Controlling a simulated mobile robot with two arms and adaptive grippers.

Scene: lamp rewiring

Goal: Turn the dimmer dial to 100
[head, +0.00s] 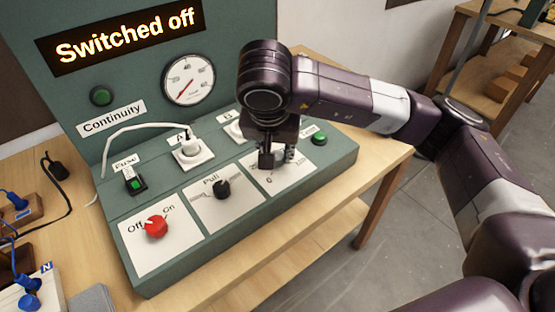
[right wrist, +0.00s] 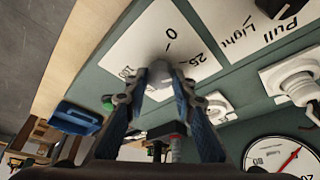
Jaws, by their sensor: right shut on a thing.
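The green control panel (head: 130,255) stands on a wooden table in the head view. My right gripper (head: 275,160) points down at the white dimmer plate (head: 298,179) at the panel's right. The printed marks 0, 25 and 100 show around the dial. The dial's pointer cannot be made out, and in the head view my gripper mostly hides the dial. My left gripper is not in view.
The display (head: 125,38) reads "Switched off". A round gauge (head: 189,79) has a red needle. A red Off/On knob (head: 155,227) and a black Pull knob (head: 222,189) sit left of the dimmer. A white plug (head: 190,146) with a cable stands in a socket.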

